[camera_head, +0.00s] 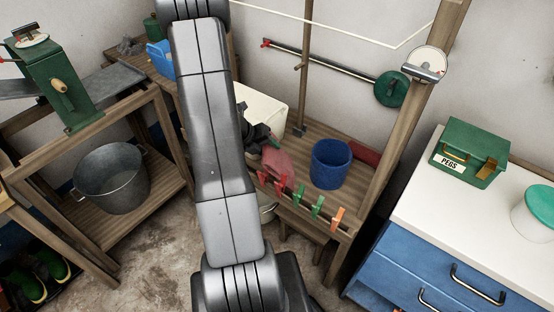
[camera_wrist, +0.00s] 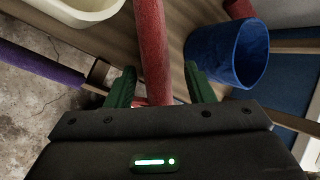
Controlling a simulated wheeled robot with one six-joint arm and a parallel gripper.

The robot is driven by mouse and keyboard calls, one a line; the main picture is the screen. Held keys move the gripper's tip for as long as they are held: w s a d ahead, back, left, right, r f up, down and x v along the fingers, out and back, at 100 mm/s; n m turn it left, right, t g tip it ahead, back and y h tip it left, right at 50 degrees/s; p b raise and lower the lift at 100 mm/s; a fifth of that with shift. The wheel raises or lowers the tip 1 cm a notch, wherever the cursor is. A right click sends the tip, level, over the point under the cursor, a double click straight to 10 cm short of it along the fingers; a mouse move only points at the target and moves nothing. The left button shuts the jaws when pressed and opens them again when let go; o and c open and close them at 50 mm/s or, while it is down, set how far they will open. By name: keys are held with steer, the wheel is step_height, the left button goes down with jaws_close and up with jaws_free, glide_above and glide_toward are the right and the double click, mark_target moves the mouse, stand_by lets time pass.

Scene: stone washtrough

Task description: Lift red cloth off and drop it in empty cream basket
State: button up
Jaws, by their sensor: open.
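The red cloth (camera_head: 278,167) shows in the head view at the front of the wooden bench, beside the clothes pegs and partly behind my gripper (camera_head: 268,142). In the wrist view the red cloth (camera_wrist: 152,45) runs down the middle as a long narrow fold. My gripper (camera_wrist: 159,78) is open there, its green fingers one on each side of the cloth; I cannot tell whether they touch it. The cream basket (camera_head: 266,108) stands behind my gripper, partly hidden. Its rim also shows at the upper left of the wrist view (camera_wrist: 98,14); the visible inside is bare.
A blue bucket (camera_head: 331,163) stands right of the cloth, close to my right finger in the wrist view (camera_wrist: 228,52). Red, green and orange pegs (camera_head: 317,206) line the bench's front rail. A wooden post (camera_head: 385,130) rises at the right. A red roll (camera_head: 364,152) lies behind the bucket.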

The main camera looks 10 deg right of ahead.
steer(key=shift+x, duration=1.15)
jaws_close()
step_height(320, 180, up, 10)
steer(key=p, duration=0.3)
